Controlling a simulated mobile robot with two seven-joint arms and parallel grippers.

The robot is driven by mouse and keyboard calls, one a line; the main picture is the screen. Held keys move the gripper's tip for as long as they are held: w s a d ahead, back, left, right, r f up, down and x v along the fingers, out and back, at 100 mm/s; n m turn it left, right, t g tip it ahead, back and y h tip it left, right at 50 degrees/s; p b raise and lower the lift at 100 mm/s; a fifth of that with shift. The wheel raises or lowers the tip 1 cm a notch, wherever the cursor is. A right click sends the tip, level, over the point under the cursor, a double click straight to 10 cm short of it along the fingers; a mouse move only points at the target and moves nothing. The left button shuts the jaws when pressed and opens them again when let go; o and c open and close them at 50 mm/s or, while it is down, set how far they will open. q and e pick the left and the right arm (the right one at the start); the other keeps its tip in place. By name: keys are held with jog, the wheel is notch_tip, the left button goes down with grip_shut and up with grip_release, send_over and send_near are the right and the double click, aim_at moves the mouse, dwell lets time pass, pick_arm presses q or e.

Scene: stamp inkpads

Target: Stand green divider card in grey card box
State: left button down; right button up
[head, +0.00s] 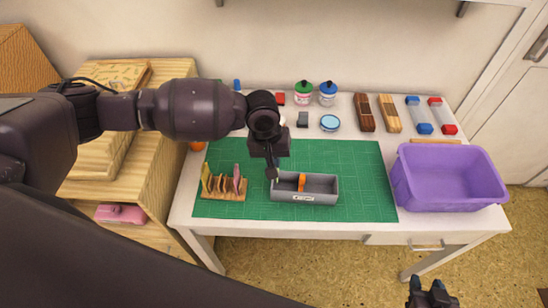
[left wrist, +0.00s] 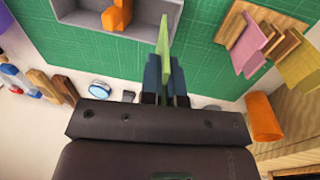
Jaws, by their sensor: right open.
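The light green divider card (left wrist: 165,38) is between the dark fingers of my left gripper (left wrist: 166,75), which is shut on it, seen nearly edge-on in the left wrist view. In the head view my left gripper (head: 272,172) is at the left end of the grey card box (head: 325,198), and the card is mostly hidden there. The box sits on the green mat with an orange card (head: 301,182) standing in it; in the left wrist view the box (left wrist: 75,28) lies left of the held card. My right gripper (head: 432,296) is open and empty, low at the right, off the table.
A wooden rack (head: 222,195) with several upright cards stands left of the box. A purple bin (head: 445,190) is at the right. Ink bottles, a round blue-rimmed pad (head: 330,123), wooden blocks and stamps line the back. The green mat (head: 365,185) is clear right of the box.

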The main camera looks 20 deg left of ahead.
pick_arm(q)
jog(key=shift+f+b, duration=0.45)
jog(key=shift+f, duration=0.15)
jog(key=shift+f+b, duration=0.5)
jog(key=shift+b, duration=0.05)
jog(key=shift+f, duration=2.55)
jog(key=shift+f+b, duration=0.3)
jog(key=shift+f, duration=0.1)
jog(key=shift+s+f, duration=0.1)
pick_arm(e)
notch_tip(320, 180, down, 3)
jog(key=shift+s+f, duration=0.1)
jog(key=shift+f, duration=0.05)
pick_arm(q)
jog(key=shift+f, duration=0.1)
